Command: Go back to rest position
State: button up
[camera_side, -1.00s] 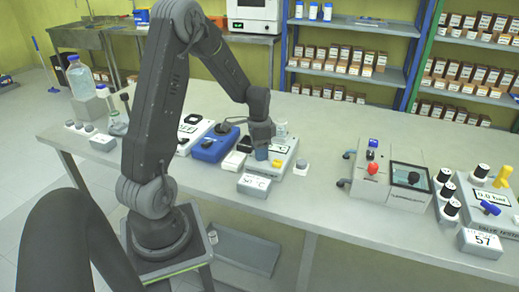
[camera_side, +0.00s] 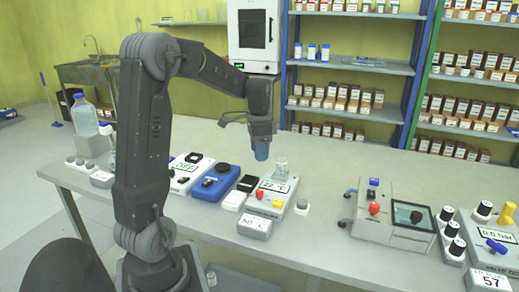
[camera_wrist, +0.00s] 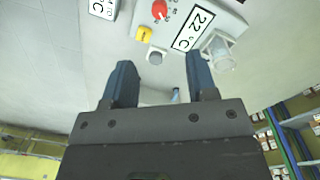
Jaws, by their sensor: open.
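My gripper (camera_side: 262,150) hangs from my arm above the bench, a little left of and above a glass beaker on a white hotplate. In the wrist view my gripper (camera_wrist: 158,85) shows two blue fingers spread apart with nothing between them. The fingers touch nothing.
A blue device (camera_side: 214,183) and a white device (camera_side: 188,172) stand left of the hotplate. A small display box (camera_side: 254,227) sits in front. A grey control unit (camera_side: 390,212) with a red knob stands to the right. Shelves of boxes (camera_side: 350,95) line the back.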

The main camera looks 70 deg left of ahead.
jog(key=shift+r, duration=0.1)
jog(key=s+d+r+n+t+y, duration=0.1)
jog(key=s+d+r, duration=0.15)
jog(key=d, duration=0.55)
jog(key=s+d+r+t, duration=0.1)
jog(key=d+r, duration=0.2)
jog(key=d, duration=0.4)
jog(key=s+d+n+t, duration=0.1)
jog(key=s+d+t, duration=0.2)
jog(key=s+d, duration=0.5)
jog(key=shift+s+d+t+h, duration=0.3)
jog(key=shift+s+d, duration=0.05)
jog(key=shift+d, duration=0.9)
